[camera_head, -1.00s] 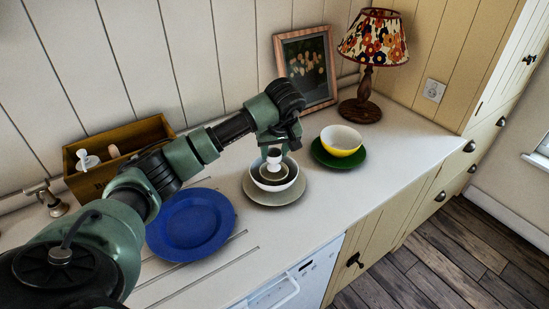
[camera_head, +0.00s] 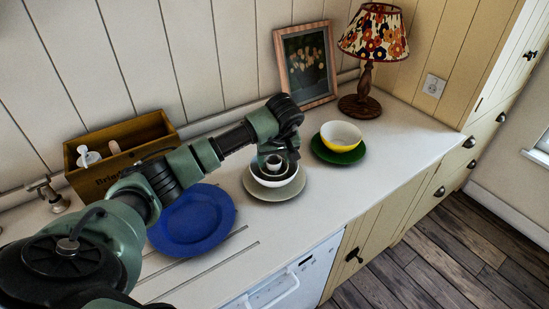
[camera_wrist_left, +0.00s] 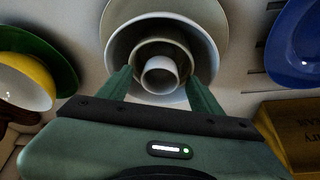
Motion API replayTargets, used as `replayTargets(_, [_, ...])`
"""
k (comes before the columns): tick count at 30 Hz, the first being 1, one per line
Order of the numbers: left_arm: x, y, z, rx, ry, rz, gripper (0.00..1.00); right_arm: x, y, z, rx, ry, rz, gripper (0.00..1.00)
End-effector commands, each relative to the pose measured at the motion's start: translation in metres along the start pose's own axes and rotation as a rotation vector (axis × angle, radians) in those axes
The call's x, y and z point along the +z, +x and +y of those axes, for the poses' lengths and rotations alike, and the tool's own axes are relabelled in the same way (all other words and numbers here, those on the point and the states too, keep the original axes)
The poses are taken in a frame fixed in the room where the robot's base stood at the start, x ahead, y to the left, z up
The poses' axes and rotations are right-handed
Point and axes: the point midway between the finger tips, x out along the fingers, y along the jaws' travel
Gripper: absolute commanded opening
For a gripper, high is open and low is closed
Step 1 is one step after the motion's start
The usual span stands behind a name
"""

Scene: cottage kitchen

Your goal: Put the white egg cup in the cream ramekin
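The white egg cup (camera_head: 274,162) stands inside the cream ramekin (camera_head: 268,173), which sits in a white bowl (camera_head: 274,184). In the left wrist view the egg cup (camera_wrist_left: 160,76) is ringed by the ramekin (camera_wrist_left: 178,48), with the bowl (camera_wrist_left: 203,52) around both. My left gripper (camera_head: 280,158) is over this stack. In the left wrist view its fingers (camera_wrist_left: 161,88) are spread wide to either side of the egg cup, with gaps between them and it. The egg cup's base is hidden. My right gripper is not in view.
The bowl stands on a beige plate (camera_head: 292,190). A blue plate (camera_head: 193,222) lies to the left, and a yellow bowl (camera_head: 341,136) on a green plate (camera_head: 338,156) to the right. A wooden box (camera_head: 132,150), lamp (camera_head: 368,75) and picture frame (camera_head: 306,66) line the back.

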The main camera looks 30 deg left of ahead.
Motion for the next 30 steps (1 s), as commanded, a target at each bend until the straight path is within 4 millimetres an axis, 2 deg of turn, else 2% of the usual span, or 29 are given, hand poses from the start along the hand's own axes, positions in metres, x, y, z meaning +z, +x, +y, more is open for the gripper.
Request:
replayTargets(6, [0.0, -0.001, 0.0, 0.0, 0.0, 0.0, 0.65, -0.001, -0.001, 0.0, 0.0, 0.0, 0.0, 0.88])
replayTargets(9, [-0.003, -0.008, 0.0, 0.0, 0.0, -0.001, 0.65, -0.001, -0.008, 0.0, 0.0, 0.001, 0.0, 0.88])
replayTargets(11, [-0.003, -0.012, 0.001, 0.001, 0.0, 0.002, 0.65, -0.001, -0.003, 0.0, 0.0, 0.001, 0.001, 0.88])
replayTargets(24, [-0.003, -0.102, 0.001, 0.003, 0.0, 0.004, 0.65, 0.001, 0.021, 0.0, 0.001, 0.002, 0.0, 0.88])
replayTargets(30, [-0.002, -0.123, 0.0, 0.001, 0.0, 0.001, 0.65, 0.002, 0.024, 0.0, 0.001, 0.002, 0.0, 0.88])
